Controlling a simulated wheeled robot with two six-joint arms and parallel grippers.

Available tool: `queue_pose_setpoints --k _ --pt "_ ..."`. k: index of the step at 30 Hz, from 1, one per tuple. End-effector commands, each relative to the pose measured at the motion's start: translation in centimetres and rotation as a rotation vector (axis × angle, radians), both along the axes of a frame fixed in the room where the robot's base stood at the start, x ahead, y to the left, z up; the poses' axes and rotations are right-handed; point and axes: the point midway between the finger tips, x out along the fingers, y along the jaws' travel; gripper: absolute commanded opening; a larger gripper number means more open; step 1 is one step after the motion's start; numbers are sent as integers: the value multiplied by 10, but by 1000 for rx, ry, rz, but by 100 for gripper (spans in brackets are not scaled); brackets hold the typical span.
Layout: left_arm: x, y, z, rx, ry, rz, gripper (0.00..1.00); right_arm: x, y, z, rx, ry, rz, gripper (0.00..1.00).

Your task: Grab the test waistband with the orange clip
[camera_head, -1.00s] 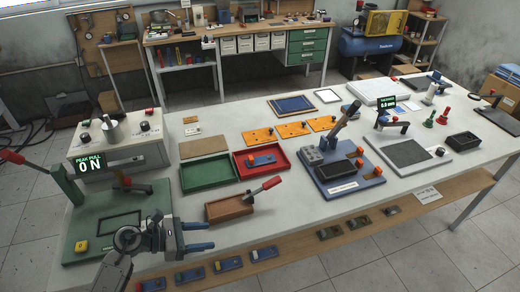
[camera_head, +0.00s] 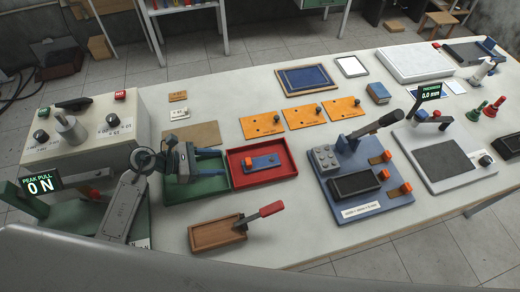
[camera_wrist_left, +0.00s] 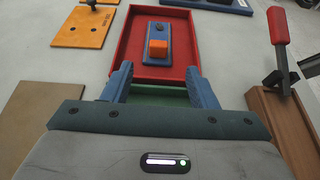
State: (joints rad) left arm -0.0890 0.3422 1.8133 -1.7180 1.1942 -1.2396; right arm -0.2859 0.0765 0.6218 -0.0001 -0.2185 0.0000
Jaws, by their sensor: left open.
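A blue strip (camera_head: 258,163) with an orange clip (camera_head: 276,158) lies in the red tray (camera_head: 288,170). In the left wrist view the strip (camera_wrist_left: 158,30) lies ahead, with the orange clip (camera_wrist_left: 158,48) on its near end. My left gripper (camera_head: 222,164) is open and empty above the green tray (camera_head: 172,192), pointing at the red tray. In the left wrist view its fingers (camera_wrist_left: 158,75) stand apart on either side of the line to the clip, short of it and not touching it. My right gripper is not in view.
A brown tray (camera_head: 205,238) with a red-handled lever (camera_head: 268,210) stands in front. A blue fixture (camera_head: 350,205) with more orange parts is to the right. Orange plates (camera_head: 300,116) lie behind. A box with knobs (camera_head: 85,135) and a "0 N" display (camera_head: 40,184) are left.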

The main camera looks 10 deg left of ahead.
Motion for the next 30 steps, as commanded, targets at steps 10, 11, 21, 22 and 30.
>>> queue_pose_setpoints --k 10,11,21,22,30 --pt "17 -39 -17 -3 0 0 53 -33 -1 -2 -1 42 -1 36" --pt "17 -41 -18 -3 0 -1 53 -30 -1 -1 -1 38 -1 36" --pt "36 -73 -35 -5 1 0 53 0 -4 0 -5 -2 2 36" --pt "37 -76 -36 -5 1 0 53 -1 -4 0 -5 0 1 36" --pt "41 -84 -40 0 0 -1 53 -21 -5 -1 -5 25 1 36"
